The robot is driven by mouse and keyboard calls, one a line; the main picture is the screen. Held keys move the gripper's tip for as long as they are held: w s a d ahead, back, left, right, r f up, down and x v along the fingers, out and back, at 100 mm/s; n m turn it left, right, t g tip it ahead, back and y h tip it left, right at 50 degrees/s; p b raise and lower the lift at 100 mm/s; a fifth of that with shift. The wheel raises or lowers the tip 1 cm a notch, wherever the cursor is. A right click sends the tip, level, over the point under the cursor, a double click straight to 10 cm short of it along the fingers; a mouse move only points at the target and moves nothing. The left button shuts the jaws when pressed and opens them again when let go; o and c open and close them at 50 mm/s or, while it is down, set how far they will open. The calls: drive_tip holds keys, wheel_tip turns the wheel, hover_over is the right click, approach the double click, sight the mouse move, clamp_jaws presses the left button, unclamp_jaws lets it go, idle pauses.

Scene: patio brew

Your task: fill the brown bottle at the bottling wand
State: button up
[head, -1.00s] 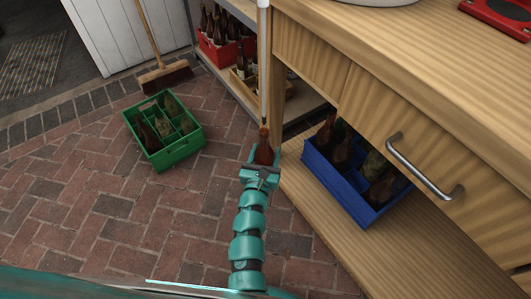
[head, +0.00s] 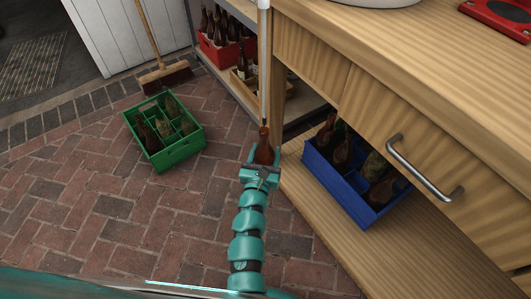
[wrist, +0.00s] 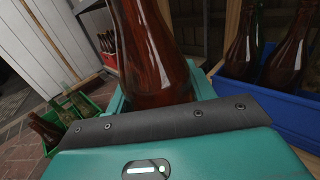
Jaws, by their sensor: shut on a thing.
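The brown bottle (head: 264,150) is upright in my gripper (head: 262,165), which is shut on it. The bottle also fills the upper middle of the wrist view (wrist: 155,65), where its neck runs out of the picture. The bottling wand (head: 263,75) hangs straight down beside the bench corner, pale at the top and dark lower down. Its lower end meets the bottle's mouth in the head view. I cannot tell how far it reaches inside, nor the level of any liquid in the bottle.
A blue crate (head: 325,180) with bottles stands on the lower shelf right of my gripper. A green crate (head: 182,150) with bottles is on the brick floor at left. A red crate (head: 205,50) stands on the back shelf. The bench drawer handle (head: 425,168) juts out at right.

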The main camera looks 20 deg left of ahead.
sight(264, 97)
drive_tip(key=shift+r+p, duration=1.45)
drive_tip(key=shift+r, duration=1.15)
drive_tip(key=shift+r+p, duration=2.8)
drive_tip(key=shift+r, duration=1.75)
drive_tip(key=shift+r+p, duration=3.9)
drive_tip(key=shift+r, duration=0.35)
drive_tip(key=shift+r+p, duration=0.65)
drive_tip(key=shift+r, duration=0.1)
